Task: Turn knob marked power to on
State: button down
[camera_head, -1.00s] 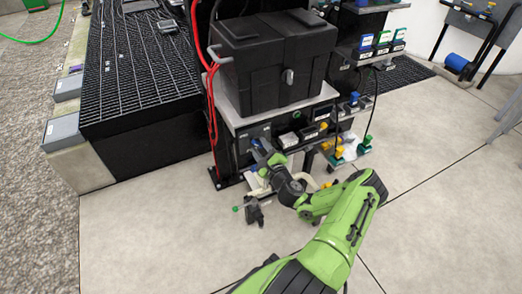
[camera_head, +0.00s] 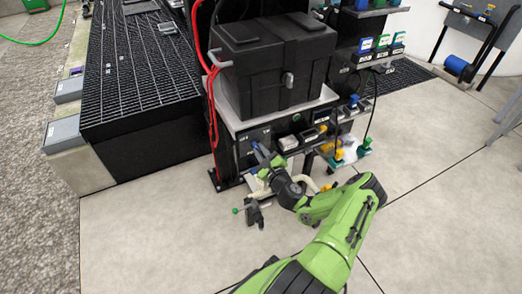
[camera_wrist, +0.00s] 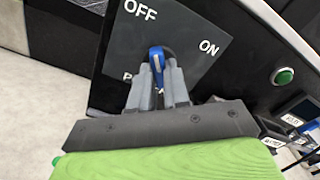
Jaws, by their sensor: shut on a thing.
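A dark panel (camera_wrist: 200,38) carries the white words OFF and ON, and a partly hidden word starting with P below. In the wrist view OFF is at upper left and ON at right. A blue knob (camera_wrist: 156,55) sits on the panel, its tip pointing up between the two words, nearer OFF. My gripper (camera_wrist: 158,80) is shut on the knob, with its grey fingers on either side. In the head view my gripper (camera_head: 268,158) is at the front panel below the black tote; the knob is hard to make out there.
A green button (camera_wrist: 284,76) is right of the panel. The black tote (camera_head: 275,65) stands on the shelf above. Red hoses (camera_head: 212,110) hang at the left. Small labelled bins and coloured parts (camera_head: 345,150) are at the right. The floor in front is open.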

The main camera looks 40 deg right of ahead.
jog(key=m+p, duration=0.1)
jog(key=m, duration=0.3)
jog(key=shift+p, duration=0.35)
jog(key=m, duration=0.4)
jog(key=shift+a+p, duration=0.1)
jog(key=shift+p, duration=0.3)
jog(key=m, duration=0.4)
jog(key=shift+m+p, duration=0.3)
jog(key=shift+p, duration=0.05)
jog(key=shift+a+f+m, duration=0.1)
jog(key=shift+m, duration=1.8)
jog(key=c, duration=1.1)
grip_release()
